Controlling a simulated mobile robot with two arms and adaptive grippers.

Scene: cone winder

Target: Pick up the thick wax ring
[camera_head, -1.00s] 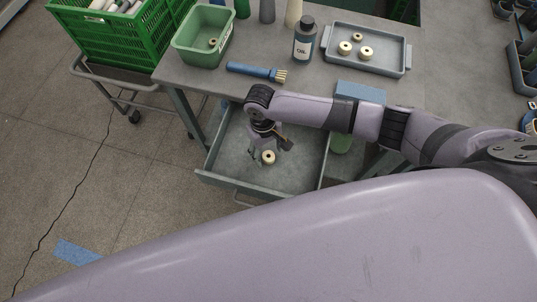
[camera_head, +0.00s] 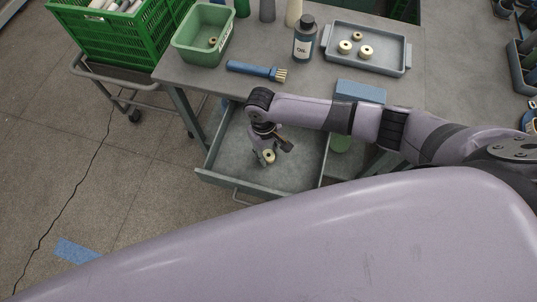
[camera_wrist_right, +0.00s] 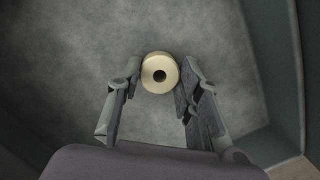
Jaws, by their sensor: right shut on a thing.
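My right gripper (camera_head: 264,158) reaches down into the drawer and is shut on this ring. In the right wrist view the ring (camera_wrist_right: 160,73) lies between the fingertips of the gripper (camera_wrist_right: 162,80), one finger on each side. The drawer floor shows beneath it; I cannot tell whether the ring still touches the floor. My left gripper is not in view.
The drawer (camera_head: 225,182) has low walls around the gripper. On the bench are a grey tray (camera_head: 383,71) with several similar rings, a green bin (camera_head: 189,61), an oil bottle (camera_head: 304,43) and a blue-handled brush (camera_head: 250,70). A green crate (camera_head: 100,41) stands at left.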

